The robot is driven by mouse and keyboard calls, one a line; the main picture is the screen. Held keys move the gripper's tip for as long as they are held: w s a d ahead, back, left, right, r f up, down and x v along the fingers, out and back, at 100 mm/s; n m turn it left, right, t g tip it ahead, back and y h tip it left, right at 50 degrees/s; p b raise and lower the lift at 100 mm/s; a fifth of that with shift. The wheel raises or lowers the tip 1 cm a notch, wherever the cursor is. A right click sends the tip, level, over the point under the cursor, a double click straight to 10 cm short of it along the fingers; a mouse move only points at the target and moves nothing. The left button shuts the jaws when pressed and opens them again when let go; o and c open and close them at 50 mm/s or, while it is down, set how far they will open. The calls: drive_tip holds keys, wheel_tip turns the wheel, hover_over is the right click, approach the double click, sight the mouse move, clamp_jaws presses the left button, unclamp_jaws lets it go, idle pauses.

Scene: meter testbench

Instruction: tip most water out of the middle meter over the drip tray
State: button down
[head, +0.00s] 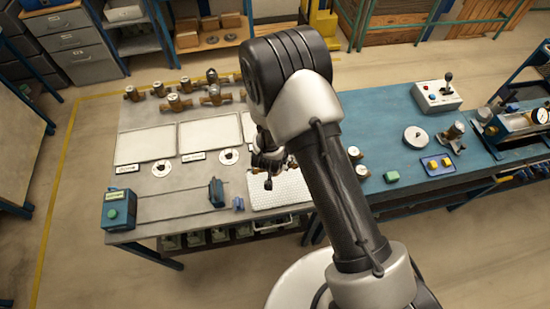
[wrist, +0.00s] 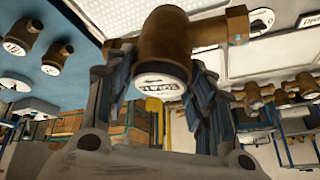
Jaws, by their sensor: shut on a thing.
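A brass meter (wrist: 168,42) with a white dial (wrist: 160,86) fills the middle of the wrist view. My gripper (wrist: 156,65) is shut on its body, one finger on each side. Its dial faces the same way in that picture as those of the standing meters, so it looks about upright; any slight tilt I cannot tell. Water inside is not visible. The pale, dotted drip tray (head: 285,190) lies at the bench's front, and part shows at the top of the wrist view (wrist: 112,14). In the head view my gripper (head: 266,166) is over or just behind the tray; my arm hides much there.
Several meters (head: 180,102) stand behind white panels (head: 146,144) on the grey bench. More meters (head: 355,153) stand right of my arm on the blue bench. A green-buttoned box (head: 118,210) and a blue upright piece (head: 216,192) sit at front left.

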drive_tip(key=shift+w+d+f+y+b, duration=0.15)
drive_tip(key=shift+d+f+y+b, duration=0.2)
drive_tip(key=shift+b, duration=1.45)
drive_tip(key=shift+w+y+b, duration=0.1)
drive_tip(key=shift+y+b, duration=0.15)
drive_tip(key=shift+b, duration=0.2)
drive_tip(key=shift+d+b, duration=0.1)
drive_tip(key=shift+b, duration=0.4)
drive_tip(key=b, duration=0.3)
drive_tip(key=shift+d+g+y+b, duration=0.3)
drive_tip(key=shift+d+g, duration=0.05)
drive_tip(key=shift+g, duration=0.05)
drive_tip(key=shift+w+b, duration=0.15)
drive_tip(key=shift+b, duration=0.3)
drive_tip(key=b, duration=0.4)
drive_tip(key=shift+w+f+m+b, duration=0.1)
drive_tip(key=shift+w+m+b, duration=0.2)
drive_tip(key=b, duration=0.4)
drive_tip(key=shift+d+y+b, duration=0.2)
drive_tip(key=shift+y+b, duration=0.1)
drive_tip(key=b, duration=0.5)
drive_tip(key=shift+s+d, duration=0.2)
drive_tip(key=shift+s, duration=0.1)
